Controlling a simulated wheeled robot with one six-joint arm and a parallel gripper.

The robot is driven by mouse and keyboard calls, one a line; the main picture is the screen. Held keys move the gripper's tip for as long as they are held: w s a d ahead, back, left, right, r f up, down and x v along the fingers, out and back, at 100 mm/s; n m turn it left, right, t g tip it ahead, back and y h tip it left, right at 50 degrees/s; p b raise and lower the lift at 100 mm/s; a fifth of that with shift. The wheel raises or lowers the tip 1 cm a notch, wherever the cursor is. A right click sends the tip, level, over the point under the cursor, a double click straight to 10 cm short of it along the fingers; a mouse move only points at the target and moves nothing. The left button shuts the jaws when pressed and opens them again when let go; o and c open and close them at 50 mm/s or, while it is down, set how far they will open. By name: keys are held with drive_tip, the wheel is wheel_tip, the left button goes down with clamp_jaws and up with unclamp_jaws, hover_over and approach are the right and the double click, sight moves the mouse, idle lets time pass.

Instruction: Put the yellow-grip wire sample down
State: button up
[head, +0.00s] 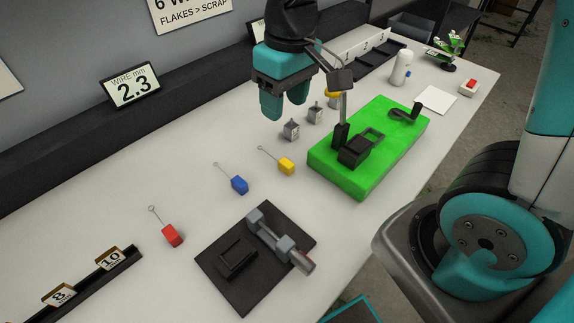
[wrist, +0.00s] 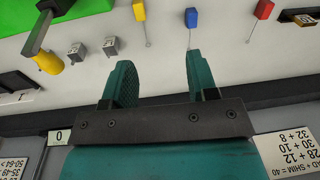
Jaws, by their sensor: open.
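The yellow-grip wire sample (head: 286,166) lies on the white table, its thin wire pointing up and left to a small loop. It also shows in the wrist view (wrist: 139,11) near the top edge. My gripper (head: 285,112) is open and empty. It is above the back part of the table, behind and apart from the yellow-grip sample. In the wrist view the two teal fingers (wrist: 160,80) stand apart with nothing between them. The blue-grip sample (head: 239,185) and the red-grip sample (head: 172,235) lie to the left of the yellow one.
A green block with a black fixture (head: 340,178) is right of the yellow sample. Two small grey blocks (head: 291,130) and a yellow cylinder (wrist: 48,62) are near my gripper. A black plate with a grey device (head: 225,285) lies in front. A "2.3" display (head: 132,86) stands behind.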

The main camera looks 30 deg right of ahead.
drive_tip(key=w+d+f+h, duration=0.1)
drive_tip(key=w+d+f, duration=0.1)
drive_tip(key=w+f, duration=0.15)
hover_over(286, 162)
drive_tip(key=shift+m, duration=0.3)
drive_tip(key=f, duration=1)
drive_tip(key=shift+s+a+f+p, duration=0.15)
drive_tip(key=shift+s+p, duration=0.05)
drive_tip(key=shift+p, duration=0.1)
drive_tip(key=shift+w+f+p, duration=0.2)
drive_tip(key=shift+f+p, duration=0.45)
drive_tip(key=shift+f, duration=2.45)
drive_tip(key=shift+d, duration=0.2)
clamp_jaws()
drive_tip(key=shift+r, duration=0.1)
